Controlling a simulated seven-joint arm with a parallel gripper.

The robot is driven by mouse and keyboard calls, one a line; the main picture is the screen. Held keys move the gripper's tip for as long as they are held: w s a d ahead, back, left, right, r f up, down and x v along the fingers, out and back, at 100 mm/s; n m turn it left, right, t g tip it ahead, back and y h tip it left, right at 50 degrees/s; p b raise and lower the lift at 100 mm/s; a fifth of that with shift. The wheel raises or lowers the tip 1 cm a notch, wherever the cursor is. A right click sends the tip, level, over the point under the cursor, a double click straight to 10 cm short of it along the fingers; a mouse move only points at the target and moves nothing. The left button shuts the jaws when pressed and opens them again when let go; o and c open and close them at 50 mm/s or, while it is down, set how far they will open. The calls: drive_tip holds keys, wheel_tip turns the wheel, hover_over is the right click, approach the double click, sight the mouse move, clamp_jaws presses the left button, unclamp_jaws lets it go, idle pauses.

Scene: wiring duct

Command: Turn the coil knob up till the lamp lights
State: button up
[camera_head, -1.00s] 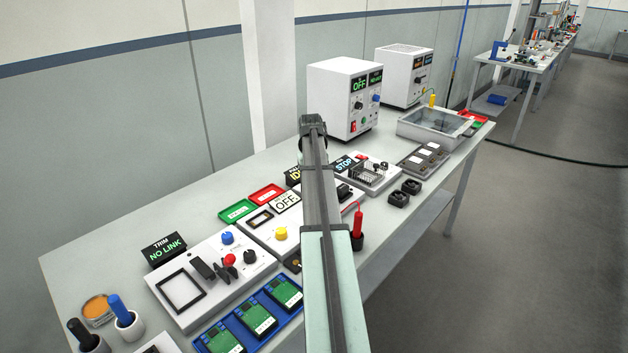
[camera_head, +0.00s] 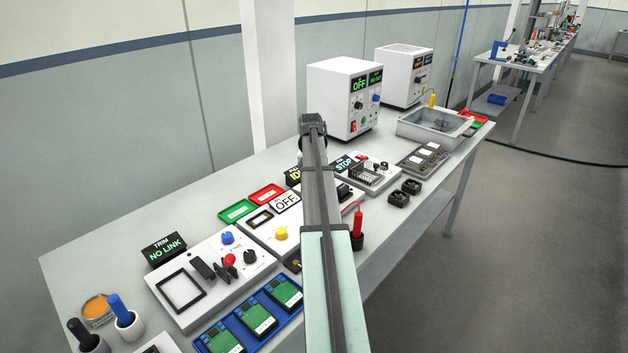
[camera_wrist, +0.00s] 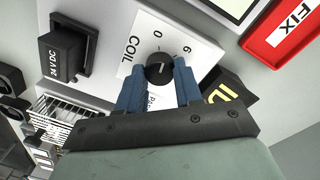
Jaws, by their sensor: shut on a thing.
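The coil knob (camera_wrist: 159,69) is a round black knob on a white dial plate (camera_wrist: 194,45) marked COIL, with 0 and 6 on its scale. My gripper (camera_wrist: 158,83) shows in the wrist view with its two blue fingers, one on each side of the knob, shut on it. A light mark on the knob points roughly between the 0 and the 6. In the head view my arm hides the knob and my gripper. I cannot pick out the lamp or tell whether it is lit.
A black 24 VDC block (camera_wrist: 66,52) stands beside the dial plate. A red FIX tray (camera_wrist: 290,32) and a dark display box (camera_wrist: 222,93) are near. In the head view, white instrument boxes (camera_head: 345,95) stand at the back and a blue tray of green boards (camera_head: 250,318) lies in front.

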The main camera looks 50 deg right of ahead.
drive_tip(key=m, duration=0.6)
drive_tip(key=shift+d+m, duration=0.15)
drive_tip(key=shift+m, duration=0.15)
drive_tip(key=m, duration=0.5)
drive_tip(key=shift+y, duration=0.3)
drive_tip(key=shift+m, duration=0.3)
drive_tip(key=o, duration=1)
drive_tip(key=shift+o, duration=0.2)
wheel_tip(320, 180, up, 14)
drive_tip(key=shift+w+d, duration=0.15)
drive_tip(key=shift+w, duration=0.15)
drive_tip(key=shift+f, duration=0.1)
idle(0.5)
